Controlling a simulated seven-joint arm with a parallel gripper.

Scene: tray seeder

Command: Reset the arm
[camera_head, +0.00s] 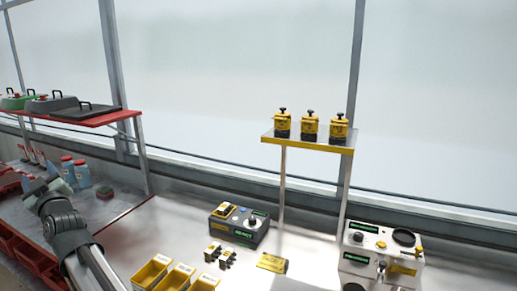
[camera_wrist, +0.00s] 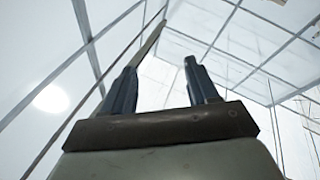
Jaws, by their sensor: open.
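My gripper (camera_wrist: 158,85) shows in the wrist view with its two dark blue-grey fingers apart and nothing between them. It points up at the glazed roof and walls. In the head view my arm comes in from the lower left, and my gripper (camera_head: 45,187) is at the left, in front of the red shelf's bench area. It is small there and partly overlaps the bottles behind it.
A red shelf (camera_head: 75,121) at left holds lidded trays, with bottles (camera_head: 82,174) below. A yellow-topped stand (camera_head: 307,143) carries three yellow canisters. A control box (camera_head: 238,226), yellow bins (camera_head: 152,273) and a white machine (camera_head: 382,258) stand on the bright bench.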

